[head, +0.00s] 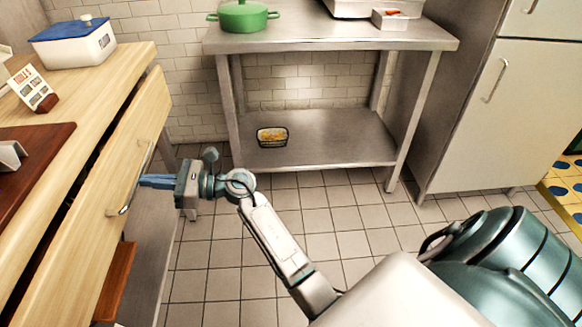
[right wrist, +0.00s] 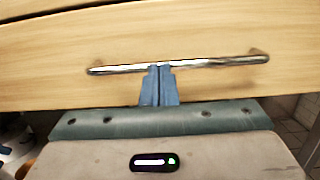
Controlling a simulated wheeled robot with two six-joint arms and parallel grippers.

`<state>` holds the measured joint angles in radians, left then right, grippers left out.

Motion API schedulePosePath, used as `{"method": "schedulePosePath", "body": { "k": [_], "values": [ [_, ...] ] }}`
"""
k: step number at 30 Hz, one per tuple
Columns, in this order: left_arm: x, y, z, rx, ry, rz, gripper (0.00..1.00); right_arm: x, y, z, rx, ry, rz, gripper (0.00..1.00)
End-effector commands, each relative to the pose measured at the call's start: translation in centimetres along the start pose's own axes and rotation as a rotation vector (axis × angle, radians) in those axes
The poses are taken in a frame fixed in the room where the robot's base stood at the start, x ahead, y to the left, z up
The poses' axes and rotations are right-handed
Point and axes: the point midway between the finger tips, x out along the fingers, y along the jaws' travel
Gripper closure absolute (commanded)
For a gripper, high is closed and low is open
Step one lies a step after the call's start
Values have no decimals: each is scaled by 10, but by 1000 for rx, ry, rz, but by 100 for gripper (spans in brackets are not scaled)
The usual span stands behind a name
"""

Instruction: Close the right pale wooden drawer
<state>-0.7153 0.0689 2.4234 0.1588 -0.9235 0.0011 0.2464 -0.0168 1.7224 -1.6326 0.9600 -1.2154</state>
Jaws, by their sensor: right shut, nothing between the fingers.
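The pale wooden drawer (head: 98,215) is at the left in the head view. Its front stands out from the counter, with a dark gap behind its top edge. Its metal bar handle (head: 137,180) runs along the front, and the handle also shows in the right wrist view (right wrist: 215,64). My right gripper (head: 143,181) is shut and empty, with its blue fingertips at the handle. In the right wrist view its fingertips (right wrist: 160,68) meet the middle of the bar; I cannot tell if they touch it. My left gripper is not in view.
The wooden counter (head: 105,72) holds a blue-lidded white box (head: 75,45), a small sign (head: 32,88) and a dark brown board (head: 30,160). A steel table (head: 325,35) with a green pot (head: 243,16) stands at the back. A basket (head: 272,137) sits on its lower shelf. Tiled floor is clear between.

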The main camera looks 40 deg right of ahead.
Motion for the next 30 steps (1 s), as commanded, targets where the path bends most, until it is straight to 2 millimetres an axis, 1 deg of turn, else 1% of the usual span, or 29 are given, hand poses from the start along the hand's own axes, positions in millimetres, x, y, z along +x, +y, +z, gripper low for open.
{"method": "schedulePosePath", "body": {
  "k": [1, 6, 12, 18, 30],
  "values": [
    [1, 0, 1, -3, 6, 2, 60, 10, 0, -1, 1, -5, 1, 100],
    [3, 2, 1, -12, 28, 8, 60, 35, 0, -6, 0, -3, 1, 100],
    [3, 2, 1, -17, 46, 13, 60, 50, 0, -9, -1, -2, 0, 100],
    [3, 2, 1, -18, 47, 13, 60, 55, -1, -9, -2, -2, -1, 100],
    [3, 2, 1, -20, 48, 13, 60, 56, -1, -7, -2, -6, -2, 100]
  ]
}}
